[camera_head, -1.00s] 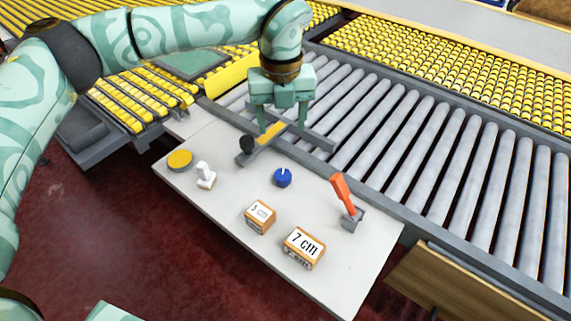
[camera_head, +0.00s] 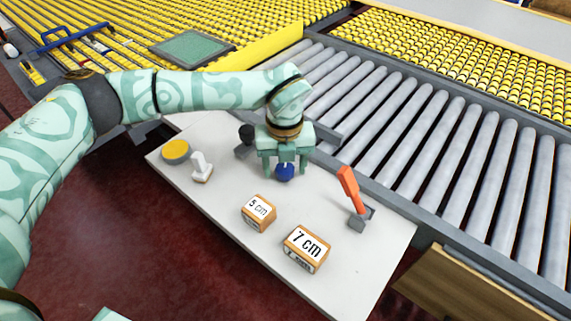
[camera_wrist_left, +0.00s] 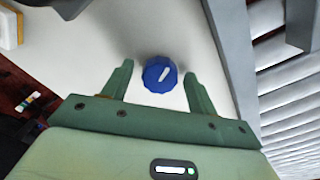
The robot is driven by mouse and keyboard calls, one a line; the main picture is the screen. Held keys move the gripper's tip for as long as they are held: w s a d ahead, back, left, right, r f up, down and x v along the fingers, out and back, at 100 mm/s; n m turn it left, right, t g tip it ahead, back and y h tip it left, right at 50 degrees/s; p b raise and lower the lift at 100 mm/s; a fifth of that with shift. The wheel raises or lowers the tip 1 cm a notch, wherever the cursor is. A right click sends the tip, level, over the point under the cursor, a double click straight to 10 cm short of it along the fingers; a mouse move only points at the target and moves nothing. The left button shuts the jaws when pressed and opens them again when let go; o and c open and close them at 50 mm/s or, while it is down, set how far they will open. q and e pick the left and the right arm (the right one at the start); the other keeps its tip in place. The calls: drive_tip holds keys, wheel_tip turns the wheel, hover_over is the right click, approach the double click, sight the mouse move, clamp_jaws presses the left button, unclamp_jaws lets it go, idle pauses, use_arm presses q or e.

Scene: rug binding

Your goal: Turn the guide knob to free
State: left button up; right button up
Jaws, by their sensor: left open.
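The guide knob is taken to be the blue round knob (camera_head: 284,172) on the pale panel (camera_head: 225,205); no label for it can be read. In the left wrist view the blue knob (camera_wrist_left: 160,73) has a white pointer line, slanted toward the upper right. My left gripper (camera_head: 285,170) is open above the knob. In the left wrist view its two fingers (camera_wrist_left: 158,85) stand on either side of the knob, with a gap on each side. Whether the fingertips are down at knob height I cannot tell. My right gripper is not in view.
On the panel are a yellow button (camera_head: 175,150), a white switch (camera_head: 201,166), a black-ended bar (camera_head: 246,134), an orange lever (camera_head: 350,190), and blocks marked 5 cm (camera_head: 258,212) and 7 cm (camera_head: 305,249). Grey rollers (camera_head: 420,150) lie behind.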

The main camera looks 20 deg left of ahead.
use_arm(q)
drive_tip(key=c, duration=1)
